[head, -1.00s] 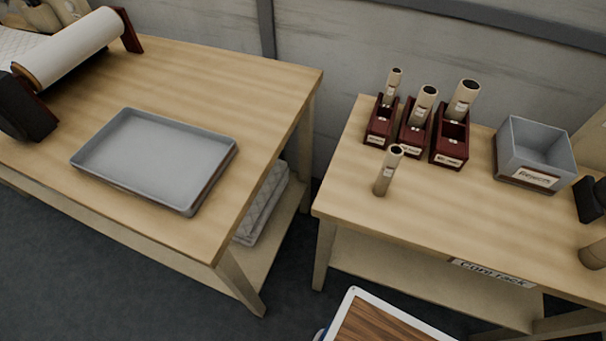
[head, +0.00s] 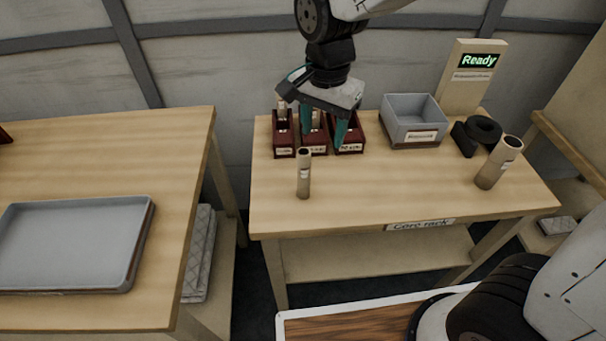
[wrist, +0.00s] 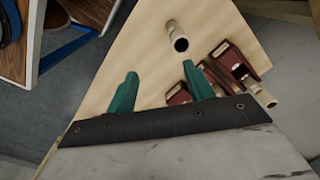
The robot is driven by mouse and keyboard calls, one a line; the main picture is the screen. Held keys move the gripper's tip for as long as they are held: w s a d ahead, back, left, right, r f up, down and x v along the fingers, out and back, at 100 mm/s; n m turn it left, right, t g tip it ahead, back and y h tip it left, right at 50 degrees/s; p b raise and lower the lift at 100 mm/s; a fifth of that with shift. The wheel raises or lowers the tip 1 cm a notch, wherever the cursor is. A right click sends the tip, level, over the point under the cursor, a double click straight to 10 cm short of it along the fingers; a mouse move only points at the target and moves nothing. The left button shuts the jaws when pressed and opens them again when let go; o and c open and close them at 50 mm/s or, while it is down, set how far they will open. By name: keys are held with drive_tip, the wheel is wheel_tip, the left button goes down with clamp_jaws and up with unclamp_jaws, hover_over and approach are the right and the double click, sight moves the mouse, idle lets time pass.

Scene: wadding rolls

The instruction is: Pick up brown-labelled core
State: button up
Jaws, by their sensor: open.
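Several tan cardboard cores are in view; their small labels are too blurred for me to tell which is brown. One core (head: 303,176) stands upright alone near the front left of the core rack table, and it also shows in the wrist view (wrist: 178,38). A wider core (head: 497,163) stands at the table's right. Other cores, such as the left one (head: 282,112), stand in dark red holders (head: 284,143) at the back, partly hidden by my gripper. My gripper (head: 323,138), with teal fingers, is open and empty over the holders in the head view. In the wrist view its fingers (wrist: 160,82) are apart.
A grey bin (head: 412,125) stands right of the holders, with a black object (head: 476,136) and a "Ready" sign (head: 473,75) beyond it. A grey tray (head: 70,245) lies on the left table (head: 180,140). The middle of the core rack table (head: 390,180) is clear.

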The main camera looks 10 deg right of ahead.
sight(304, 152)
drive_tip(key=shift+m, duration=0.5)
drive_tip(key=a+f, duration=0.1)
drive_tip(key=w+a+f, duration=0.1)
drive_tip(key=a+f, duration=0.1)
drive_tip(key=f, duration=0.7)
drive_tip(key=shift+w+a, duration=0.2)
drive_tip(key=shift+w, duration=0.05)
drive_tip(key=c, duration=1)
